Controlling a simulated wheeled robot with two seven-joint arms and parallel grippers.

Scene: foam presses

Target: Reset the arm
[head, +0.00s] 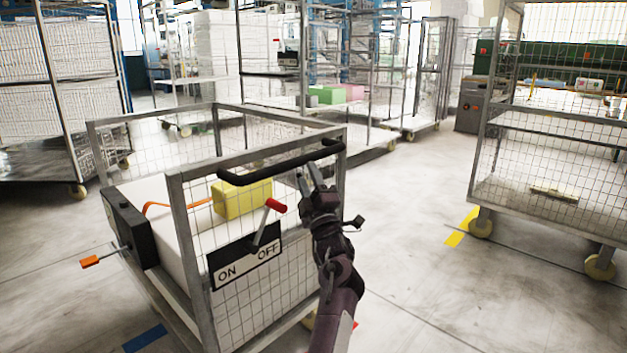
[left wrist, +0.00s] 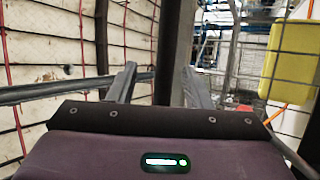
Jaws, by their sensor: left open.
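My left gripper (head: 311,178) is open at the right front corner of a mesh-sided foam press (head: 176,215), just below its black handle bar (head: 262,161). In the left wrist view the open fingers (left wrist: 160,82) point forward, and a dark bar (left wrist: 175,45) runs upright between them. I cannot tell whether they touch it. No held object shows. A lever with a red grip (head: 276,205) stands on the ON/OFF plate (head: 245,258), tilted toward OFF, left of my gripper. My right gripper is out of view.
A yellow block (head: 242,198) sits inside the press; it also shows in the left wrist view (left wrist: 297,58). An orange-tipped rod (head: 90,261) sticks out from a black box at left. A wheeled mesh cart (head: 485,130) stands at right. Floor (head: 430,270) between is clear.

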